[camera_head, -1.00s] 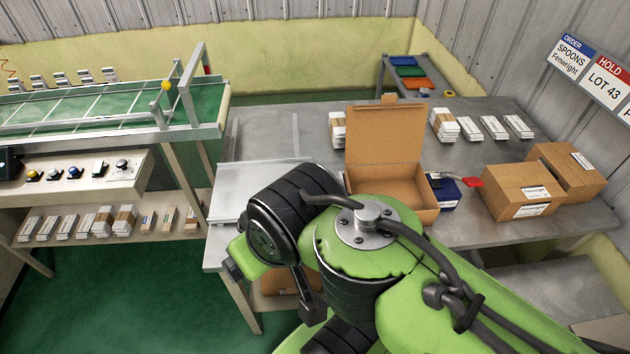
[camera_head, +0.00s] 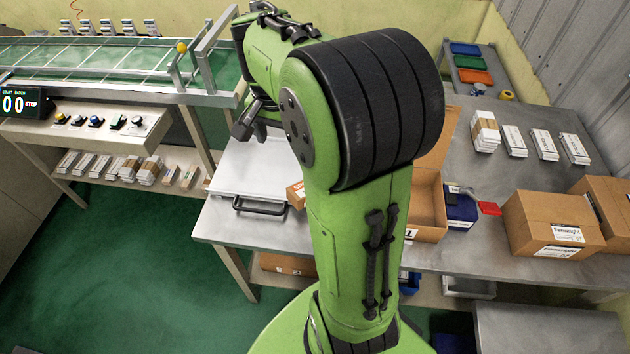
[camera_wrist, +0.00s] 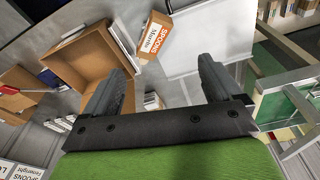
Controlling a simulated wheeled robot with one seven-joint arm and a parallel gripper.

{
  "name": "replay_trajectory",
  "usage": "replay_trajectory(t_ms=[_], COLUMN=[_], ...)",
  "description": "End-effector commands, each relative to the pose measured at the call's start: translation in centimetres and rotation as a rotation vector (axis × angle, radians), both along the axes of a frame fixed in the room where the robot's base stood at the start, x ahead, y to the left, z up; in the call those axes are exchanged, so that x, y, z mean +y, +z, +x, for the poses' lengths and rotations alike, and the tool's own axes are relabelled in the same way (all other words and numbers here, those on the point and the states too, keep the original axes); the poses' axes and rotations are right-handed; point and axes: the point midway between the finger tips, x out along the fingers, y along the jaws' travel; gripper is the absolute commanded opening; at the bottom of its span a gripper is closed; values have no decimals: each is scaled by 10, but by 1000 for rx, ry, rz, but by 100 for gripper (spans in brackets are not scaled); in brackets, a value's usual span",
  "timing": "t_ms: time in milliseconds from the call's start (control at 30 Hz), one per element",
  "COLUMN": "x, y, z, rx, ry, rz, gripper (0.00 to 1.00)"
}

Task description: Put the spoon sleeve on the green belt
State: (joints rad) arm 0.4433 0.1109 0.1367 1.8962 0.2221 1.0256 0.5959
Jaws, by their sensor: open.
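A spoon sleeve (camera_wrist: 154,36), a brown pack with a white and orange label reading SPOONS, lies on the metal table in the wrist view. It lies between the open carton (camera_wrist: 84,60) and a pale flat panel. In the head view, a small part of the sleeve (camera_head: 295,194) shows at the left edge of my arm. My gripper (camera_wrist: 164,60) is open and empty, its two fingers apart with the sleeve beyond their tips. The green belt (camera_head: 128,60) is at the upper left of the head view.
Metal posts and a yellow knob (camera_head: 182,47) stand at the belt's near end. A control panel (camera_head: 90,122) and a shelf of packs lie below it. White packs (camera_head: 514,141) and closed cartons (camera_head: 552,222) stand on the right of the table.

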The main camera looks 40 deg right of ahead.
Motion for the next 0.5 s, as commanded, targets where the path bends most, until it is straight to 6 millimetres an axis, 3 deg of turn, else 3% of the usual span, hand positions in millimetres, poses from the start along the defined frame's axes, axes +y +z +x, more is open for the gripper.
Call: replay_trajectory(t_ms=[100, 233, 333, 500], x=[-47, -87, -101, -103], y=[-40, -79, -95, -123], z=[19, 27, 28, 24], rx=[68, 120, 138, 148], ry=[-267, -511, -603, -625], rz=[55, 102, 118, 124], gripper=[92, 92, 92, 92])
